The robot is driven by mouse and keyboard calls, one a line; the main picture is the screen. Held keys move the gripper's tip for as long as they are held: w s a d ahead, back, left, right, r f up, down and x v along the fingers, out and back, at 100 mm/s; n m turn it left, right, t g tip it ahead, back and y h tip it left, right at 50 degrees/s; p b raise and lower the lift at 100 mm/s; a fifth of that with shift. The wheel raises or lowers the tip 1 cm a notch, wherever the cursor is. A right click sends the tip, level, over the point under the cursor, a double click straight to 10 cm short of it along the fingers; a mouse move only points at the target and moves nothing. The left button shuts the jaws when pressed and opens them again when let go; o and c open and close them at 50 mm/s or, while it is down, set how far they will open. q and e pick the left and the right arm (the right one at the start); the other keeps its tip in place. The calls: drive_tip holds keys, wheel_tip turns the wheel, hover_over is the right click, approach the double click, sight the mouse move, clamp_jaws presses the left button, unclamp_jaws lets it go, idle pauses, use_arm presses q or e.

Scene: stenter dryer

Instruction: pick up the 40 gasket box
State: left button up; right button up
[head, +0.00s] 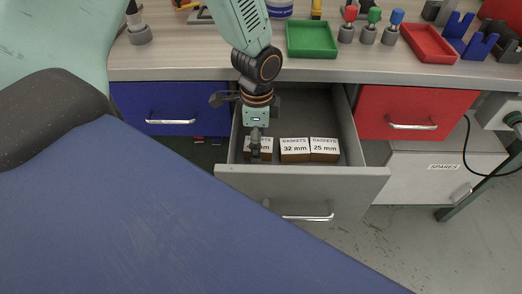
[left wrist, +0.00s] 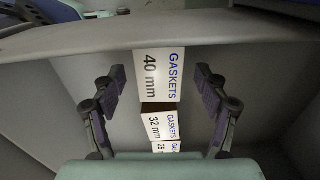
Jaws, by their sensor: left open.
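The 40 mm gasket box (head: 267,147) is a brown box with a white label, at the left end of the open grey drawer. My left gripper partly covers its label in the head view. In the left wrist view the box (left wrist: 159,76) reads "GASKETS 40 mm". My left gripper (head: 255,150) points down into the drawer over this box. In the left wrist view its open fingers (left wrist: 160,88) stand on either side of the box, with gaps on both sides. My right gripper is in neither view.
The 32 mm box (head: 295,149) and 25 mm box (head: 324,149) sit beside it to the right. The drawer front (head: 345,183) and side walls surround them. A closed blue drawer (head: 160,103) and red drawer (head: 420,104) flank it. A green tray (head: 312,39) is on the worktop above.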

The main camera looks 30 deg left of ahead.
use_arm(q)
drive_tip(key=shift+s+a+f, duration=0.1)
drive_tip(key=shift+f, duration=0.5)
drive_tip(key=shift+s+a, duration=0.1)
drive_tip(key=shift+r, duration=0.15)
drive_tip(key=shift+c, duration=0.3)
drive_tip(key=shift+w+d, duration=0.2)
drive_tip(key=c, duration=0.3)
drive_tip(key=shift+s+a, duration=0.15)
drive_tip(key=shift+s, duration=0.05)
drive_tip(key=c, duration=0.5)
drive_tip(key=shift+w, duration=0.1)
drive_tip(key=c, duration=0.4)
